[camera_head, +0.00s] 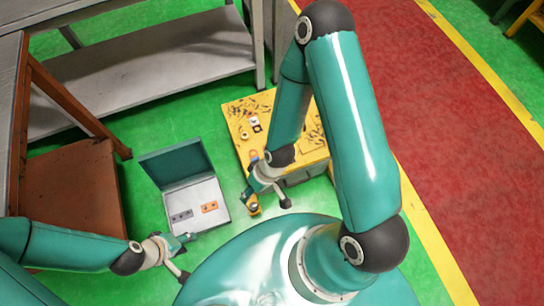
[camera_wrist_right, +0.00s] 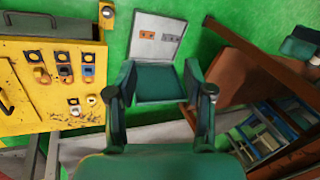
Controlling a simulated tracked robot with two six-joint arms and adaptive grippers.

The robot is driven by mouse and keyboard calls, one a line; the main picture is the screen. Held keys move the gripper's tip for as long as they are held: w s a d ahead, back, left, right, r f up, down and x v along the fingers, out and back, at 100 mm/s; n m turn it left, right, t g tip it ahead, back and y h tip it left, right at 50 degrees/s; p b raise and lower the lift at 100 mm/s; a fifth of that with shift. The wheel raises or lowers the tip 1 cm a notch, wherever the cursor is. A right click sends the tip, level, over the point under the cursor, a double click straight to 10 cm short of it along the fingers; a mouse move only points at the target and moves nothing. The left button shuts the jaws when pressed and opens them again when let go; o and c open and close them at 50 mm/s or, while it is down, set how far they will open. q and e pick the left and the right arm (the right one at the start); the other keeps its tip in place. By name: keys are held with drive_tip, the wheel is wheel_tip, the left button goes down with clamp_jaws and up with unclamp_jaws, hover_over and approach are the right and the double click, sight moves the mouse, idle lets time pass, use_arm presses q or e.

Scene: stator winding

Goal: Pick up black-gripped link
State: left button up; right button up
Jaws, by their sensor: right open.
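My left gripper (camera_head: 187,257) is open and empty, below the open case.
An open teal case (camera_head: 168,164) with a grey plate (camera_head: 181,215) and an orange plate (camera_head: 209,207) stands on the green floor. Knobs stick out from the yellow cabinet.

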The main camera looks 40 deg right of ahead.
drive_tip(key=w+d+f+n+b, duration=0.5)
drive_tip(key=w+f+n+b, duration=0.4)
drive_tip(key=n, duration=0.6)
drive_tip(key=w+d+f+n+h+b, duration=0.2)
drive_tip(key=w+d+n+b, duration=0.2)
drive_tip(key=d+n+b, duration=0.4)
drive_tip(key=w+d+f+n+h+b, duration=0.3)
drive_tip(key=d+n+b, duration=0.15)
drive_tip(key=n, duration=0.45)
drive_tip(key=shift+t, duration=0.4)
drive_tip(key=f+b, duration=0.1)
drive_tip(key=f, duration=0.2)
drive_tip(key=w+f+b, duration=0.1)
drive_tip(key=f, duration=0.3)
drive_tip(key=d+f+b, duration=0.1)
drive_tip(key=f+b, duration=0.1)
drive_tip(key=f, duration=0.2)
drive_tip(key=shift+w, duration=0.4)
drive_tip(key=f+b, duration=0.1)
drive_tip(key=f, duration=0.1)
drive_tip(key=f+b, duration=0.2)
drive_tip(key=f, duration=0.1)
drive_tip(key=shift+w+d, duration=0.15)
drive_tip(key=shift+w, duration=0.05)
use_arm(q)
wheel_tip(320, 180, down, 30)
drive_tip(key=shift+s, duration=0.1)
use_arm(e)
drive_tip(key=shift+c, duration=0.3)
